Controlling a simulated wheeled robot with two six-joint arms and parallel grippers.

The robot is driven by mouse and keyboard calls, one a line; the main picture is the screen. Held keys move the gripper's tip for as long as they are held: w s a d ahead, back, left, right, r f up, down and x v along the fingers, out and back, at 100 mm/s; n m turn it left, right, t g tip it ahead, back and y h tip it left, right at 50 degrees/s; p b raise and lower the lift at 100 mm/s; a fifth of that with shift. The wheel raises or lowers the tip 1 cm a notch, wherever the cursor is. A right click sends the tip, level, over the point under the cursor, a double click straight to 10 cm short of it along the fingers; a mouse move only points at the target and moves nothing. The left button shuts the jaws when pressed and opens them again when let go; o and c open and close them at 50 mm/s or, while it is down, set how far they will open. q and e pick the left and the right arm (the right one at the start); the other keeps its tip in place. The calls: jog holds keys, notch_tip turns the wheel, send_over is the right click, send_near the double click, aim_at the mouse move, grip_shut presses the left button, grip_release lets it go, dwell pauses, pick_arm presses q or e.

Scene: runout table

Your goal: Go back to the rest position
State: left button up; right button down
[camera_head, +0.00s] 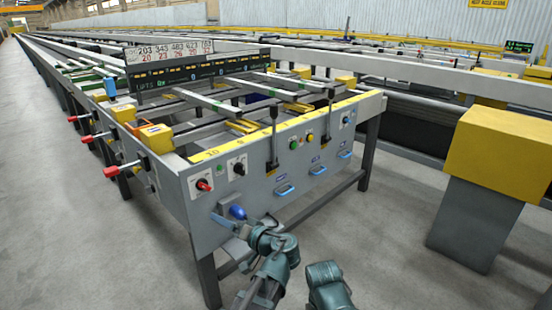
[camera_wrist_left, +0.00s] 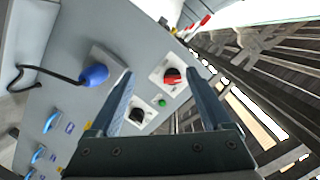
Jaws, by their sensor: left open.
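My left gripper (camera_head: 228,219) is at the near left corner of the grey runout table (camera_head: 216,228), in front of its end panel. In the left wrist view my left gripper (camera_wrist_left: 160,70) is open, with nothing between its fingers. A red rotary switch (camera_wrist_left: 172,77) shows beyond the fingers, on the panel. Only a short part of my right arm (camera_head: 328,286) shows at the bottom of the head view; its gripper is out of view.
A black knob (camera_head: 239,168) and blue handles (camera_head: 285,189) line the panel. A yellow-topped grey post (camera_head: 474,222) stands at right. Bare floor (camera_head: 80,230) lies at left.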

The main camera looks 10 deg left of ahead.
pick_arm(q)
jog(key=s+d+f+g+h, duration=0.1)
jog(key=s+f+g+h, duration=0.35)
jog(key=f, duration=0.35)
jog(key=s+f+g+h, duration=0.3)
jog(key=s+f+h, duration=0.2)
jog(key=f, duration=0.3)
jog(key=s+d+f+m+g+h, duration=0.1)
jog(key=s+d+m, duration=0.2)
jog(key=s+d, duration=0.35)
jog(key=s+d+f+m+g+h, duration=0.1)
jog(key=s+d+m, duration=0.2)
jog(key=d, duration=0.7)
notch_tip(320, 180, up, 38)
jog(key=p, duration=3.8)
jog(key=shift+w+a+r, duration=0.15)
jog(key=shift+a+r, duration=0.05)
jog(key=shift+a, duration=0.05)
jog(key=shift+h, duration=0.25)
